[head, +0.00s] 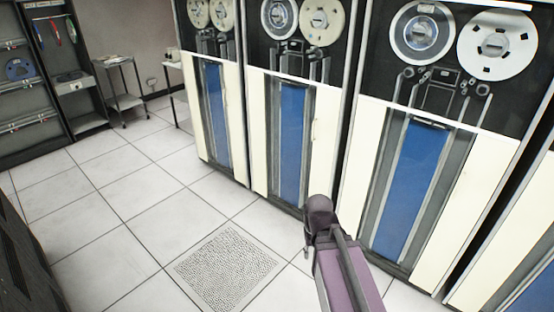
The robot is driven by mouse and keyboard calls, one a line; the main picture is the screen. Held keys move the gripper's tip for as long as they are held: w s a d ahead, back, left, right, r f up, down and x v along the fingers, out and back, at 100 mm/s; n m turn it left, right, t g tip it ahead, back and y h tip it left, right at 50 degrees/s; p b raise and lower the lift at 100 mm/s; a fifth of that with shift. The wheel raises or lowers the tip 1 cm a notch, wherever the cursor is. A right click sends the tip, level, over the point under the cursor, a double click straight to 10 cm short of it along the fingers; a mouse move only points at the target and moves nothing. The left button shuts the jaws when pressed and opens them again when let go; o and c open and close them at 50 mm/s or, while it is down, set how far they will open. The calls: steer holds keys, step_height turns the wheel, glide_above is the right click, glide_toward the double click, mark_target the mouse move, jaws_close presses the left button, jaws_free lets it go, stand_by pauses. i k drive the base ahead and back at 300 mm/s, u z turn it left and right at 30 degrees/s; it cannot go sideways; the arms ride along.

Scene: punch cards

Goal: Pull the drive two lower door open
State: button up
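Several tape drives stand in a row, and I can read no number on them, so I cannot tell which is drive two. The second from the left in view has a lower door (261,115) with cream sides and a blue centre strip, below two reels. It looks closed. The left drive's lower door (232,110) and the large right drive's lower door (361,150) also look closed. Part of my purple arm with a dark joint rises in front, at the gap between the second and third drives. My gripper does not show.
The tiled floor (110,215) is open left of the drives, with a perforated tile (228,268) in front. A small cart (121,90) and a rack (30,85) stand at the back left. Another cream cabinet (520,235) edges in at the right.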

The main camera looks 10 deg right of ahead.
mark_target(328, 98)
steer(key=z, duration=0.05)
steer(key=i, duration=1.4)
steer(key=u, duration=0.25)
